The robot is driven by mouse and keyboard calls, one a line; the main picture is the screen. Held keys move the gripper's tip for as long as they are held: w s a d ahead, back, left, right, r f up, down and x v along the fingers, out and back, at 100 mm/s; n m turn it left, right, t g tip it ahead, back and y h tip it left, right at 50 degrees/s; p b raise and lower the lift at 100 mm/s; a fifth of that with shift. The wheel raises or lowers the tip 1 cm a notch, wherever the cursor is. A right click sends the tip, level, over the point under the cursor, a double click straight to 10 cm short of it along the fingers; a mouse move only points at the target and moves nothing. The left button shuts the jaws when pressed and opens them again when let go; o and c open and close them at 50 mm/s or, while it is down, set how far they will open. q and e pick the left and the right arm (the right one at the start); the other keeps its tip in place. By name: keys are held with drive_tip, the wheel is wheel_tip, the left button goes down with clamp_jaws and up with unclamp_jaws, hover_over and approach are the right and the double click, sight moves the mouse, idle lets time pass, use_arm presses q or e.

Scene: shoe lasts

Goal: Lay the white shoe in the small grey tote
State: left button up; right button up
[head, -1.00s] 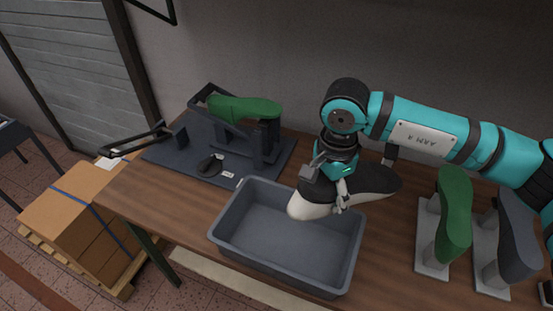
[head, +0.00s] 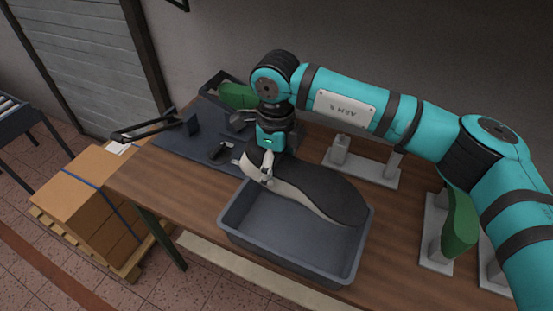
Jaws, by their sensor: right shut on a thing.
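My right gripper (head: 265,175) is shut on one end of the shoe (head: 312,188), which shows a dark, flat upper face and a pale whitish side. The shoe hangs over the back and right part of the small grey tote (head: 292,275), its free end pointing right toward the tote's right rim. It appears above the rim; I cannot tell whether it touches. The tote's visible floor is bare. My left gripper is not in view.
An empty grey stand (head: 362,172) is behind the tote. A green last (head: 460,225) stands on the right. A dark mat (head: 165,145) at the back left holds a frame with another green last (head: 238,96) and a small black object (head: 217,153). Cartons (head: 90,195) stand left.

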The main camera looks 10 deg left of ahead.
drive_tip(key=shift+f, duration=0.8)
drive_tip(key=shift+b, duration=0.3)
drive_tip(key=shift+w+a+b, duration=0.1)
drive_tip(key=shift+a+b, duration=0.25)
drive_tip(key=shift+a, duration=0.1)
drive_tip(key=shift+f, duration=0.15)
wheel_tip(320, 180, down, 7)
drive_tip(key=b, duration=0.7)
idle(0.5)
drive_tip(key=shift+f, duration=0.1)
idle(0.3)
